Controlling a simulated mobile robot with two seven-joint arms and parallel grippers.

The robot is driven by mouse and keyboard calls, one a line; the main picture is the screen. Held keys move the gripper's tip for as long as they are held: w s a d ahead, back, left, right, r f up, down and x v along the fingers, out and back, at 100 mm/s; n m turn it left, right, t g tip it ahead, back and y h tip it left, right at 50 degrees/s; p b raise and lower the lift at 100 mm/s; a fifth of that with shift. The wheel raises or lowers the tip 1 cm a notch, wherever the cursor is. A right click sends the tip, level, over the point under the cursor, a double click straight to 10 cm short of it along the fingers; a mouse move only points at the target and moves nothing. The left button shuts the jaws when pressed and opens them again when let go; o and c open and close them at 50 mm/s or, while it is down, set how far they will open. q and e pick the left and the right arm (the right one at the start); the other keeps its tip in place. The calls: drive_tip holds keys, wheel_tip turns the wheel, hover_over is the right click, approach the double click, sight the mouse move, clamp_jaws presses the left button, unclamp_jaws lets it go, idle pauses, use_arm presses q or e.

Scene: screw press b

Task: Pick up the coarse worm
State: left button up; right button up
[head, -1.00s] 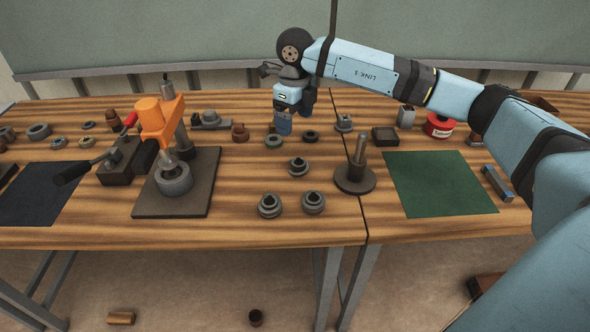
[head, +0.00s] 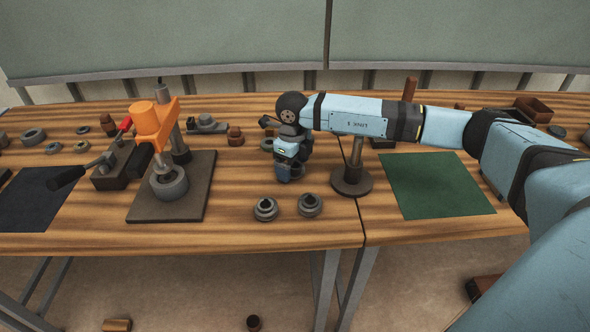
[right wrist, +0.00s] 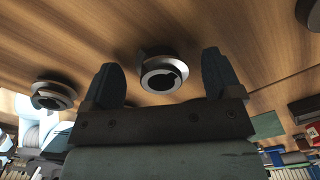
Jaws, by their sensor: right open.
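Three similar grey stepped ring parts stand on the wooden table; I cannot tell from their look which is the coarse worm. One (right wrist: 163,74) lies between and just beyond my right gripper's fingers in the right wrist view; in the head view it is mostly hidden by the gripper. The other two, a left one (head: 265,209) and a right one (head: 310,205), stand nearer the front edge. My right gripper (head: 287,177) points down over the hidden part, open and empty; its two dark fingers (right wrist: 160,62) show apart in the right wrist view. My left gripper is not in view.
A dark round base with an upright post (head: 352,180) stands close right of the gripper. A green mat (head: 436,184) lies farther right. An orange press (head: 154,125) on a dark plate (head: 143,203) stands to the left. Small parts line the back.

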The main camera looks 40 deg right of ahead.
drive_tip(key=shift+f, duration=0.35)
drive_tip(key=c, duration=1.2)
drive_tip(key=shift+r, duration=0.15)
